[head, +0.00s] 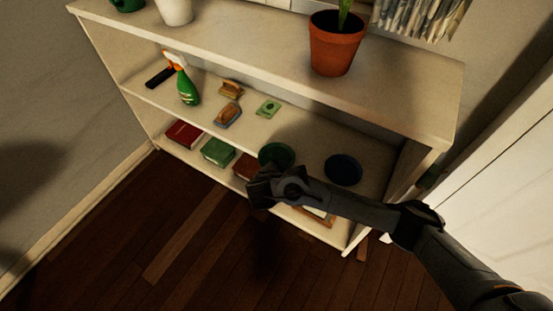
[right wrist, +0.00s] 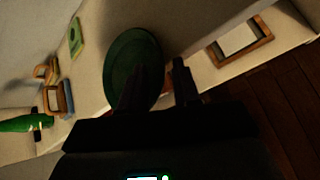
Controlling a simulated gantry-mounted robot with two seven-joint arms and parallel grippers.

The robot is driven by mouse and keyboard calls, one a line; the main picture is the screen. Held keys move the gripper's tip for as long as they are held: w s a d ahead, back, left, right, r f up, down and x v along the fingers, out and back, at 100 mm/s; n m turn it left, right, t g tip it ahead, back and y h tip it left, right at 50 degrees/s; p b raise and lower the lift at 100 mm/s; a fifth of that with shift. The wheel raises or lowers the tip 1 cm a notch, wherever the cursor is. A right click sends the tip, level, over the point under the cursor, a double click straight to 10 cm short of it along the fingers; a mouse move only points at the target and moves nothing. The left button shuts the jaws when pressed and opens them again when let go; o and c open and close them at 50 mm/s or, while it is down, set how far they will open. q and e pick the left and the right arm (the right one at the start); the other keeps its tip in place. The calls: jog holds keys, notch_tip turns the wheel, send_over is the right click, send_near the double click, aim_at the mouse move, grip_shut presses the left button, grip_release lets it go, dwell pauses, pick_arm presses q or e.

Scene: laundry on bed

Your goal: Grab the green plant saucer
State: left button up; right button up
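The green plant saucer (head: 276,153) is on the middle shelf of the white shelf unit, close to its front edge. In the right wrist view the saucer (right wrist: 132,55) is a dark green disc just beyond my fingers. My right gripper (head: 262,188) is at the shelf front, just below and left of the saucer in the head view, and covers part of that area. In the right wrist view my right gripper (right wrist: 156,78) has its two fingers apart, with the saucer's right rim showing between them. Contact cannot be told. My left gripper is not in view.
A dark blue saucer (head: 343,169) lies to the right. A green sponge (head: 268,108), brushes (head: 229,114) and a spray bottle (head: 187,88) are to the left. Books (head: 217,152) sit on the lower shelf; a framed item (right wrist: 240,40) is nearby. A potted plant (head: 334,45) stands on top.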

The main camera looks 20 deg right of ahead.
jog(key=shift+w, duration=0.1)
grip_shut()
